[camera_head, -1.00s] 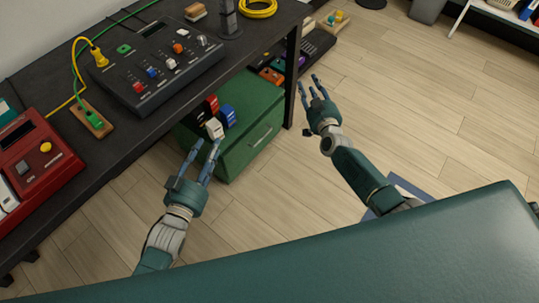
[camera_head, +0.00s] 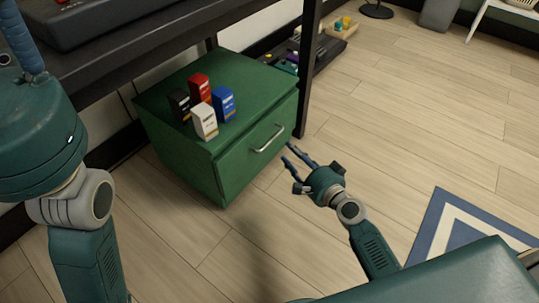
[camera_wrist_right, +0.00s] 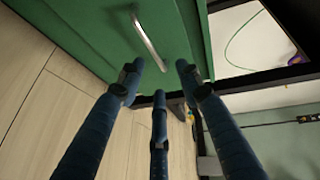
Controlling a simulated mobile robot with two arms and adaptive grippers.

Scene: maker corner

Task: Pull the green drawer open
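The green drawer unit (camera_head: 175,140) stands on the floor under the dark workbench. Its front (camera_head: 240,165) has a silver bar handle (camera_head: 269,139), and the drawer looks shut. My right gripper (camera_head: 291,154) is just in front of the handle, apart from it, with its fingers spread and empty. In the right wrist view, the handle (camera_wrist_right: 150,42) shows beyond the open blue fingers (camera_wrist_right: 160,85) against the green front. My left gripper (camera_head: 22,35) is large at the left edge, near the workbench; its fingertips are mostly out of frame.
Small red (camera_head: 200,88), black (camera_head: 180,104), white (camera_head: 204,121) and blue (camera_head: 224,104) boxes stand on the unit's top. A dark table leg (camera_head: 308,70) rises beside its right side. A blue and white mat (camera_head: 470,222) lies right; the floor in front is clear.

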